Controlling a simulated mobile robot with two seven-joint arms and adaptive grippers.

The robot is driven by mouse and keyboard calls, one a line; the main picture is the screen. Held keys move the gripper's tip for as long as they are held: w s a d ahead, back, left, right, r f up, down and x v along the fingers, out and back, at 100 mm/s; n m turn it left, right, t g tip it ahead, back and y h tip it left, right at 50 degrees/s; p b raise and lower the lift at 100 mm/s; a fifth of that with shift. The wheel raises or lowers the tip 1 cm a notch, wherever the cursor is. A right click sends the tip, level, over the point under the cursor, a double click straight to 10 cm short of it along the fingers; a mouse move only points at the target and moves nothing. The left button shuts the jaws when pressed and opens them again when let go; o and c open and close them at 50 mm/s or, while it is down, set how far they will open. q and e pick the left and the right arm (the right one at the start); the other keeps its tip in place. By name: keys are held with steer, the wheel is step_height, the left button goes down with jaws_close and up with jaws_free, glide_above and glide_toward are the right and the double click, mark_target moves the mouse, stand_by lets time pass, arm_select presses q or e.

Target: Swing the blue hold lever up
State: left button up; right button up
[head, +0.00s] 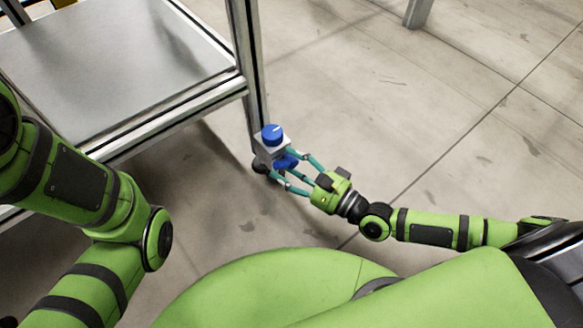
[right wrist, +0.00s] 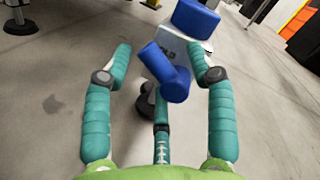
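The blue hold lever (head: 286,162) is on a small grey block (head: 268,150) fixed to the frame post, below a round blue knob (head: 272,134). In the right wrist view the lever (right wrist: 166,72) slants from upper left to a rounded lower-right end, with the knob (right wrist: 195,18) above. My right gripper (head: 282,164) is open, its teal fingers spread around the lever. In the right wrist view the gripper (right wrist: 160,60) has one finger on each side, apart from the lever, and a third finger below. Contact of that finger is unclear. My left gripper is out of view.
A metal-topped frame table (head: 110,70) fills the upper left, with an upright post (head: 245,50) at its right corner. The concrete floor (head: 400,90) to the right is clear. Orange shelving (right wrist: 294,24) stands far off in the right wrist view.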

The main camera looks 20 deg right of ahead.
steer(key=shift+w+d, duration=0.1)
steer(key=shift+d, duration=0.05)
steer(key=shift+r, duration=0.15)
steer(key=p+v, duration=0.1)
steer(key=v, duration=0.7)
stand_by(0.6)
stand_by(0.4)
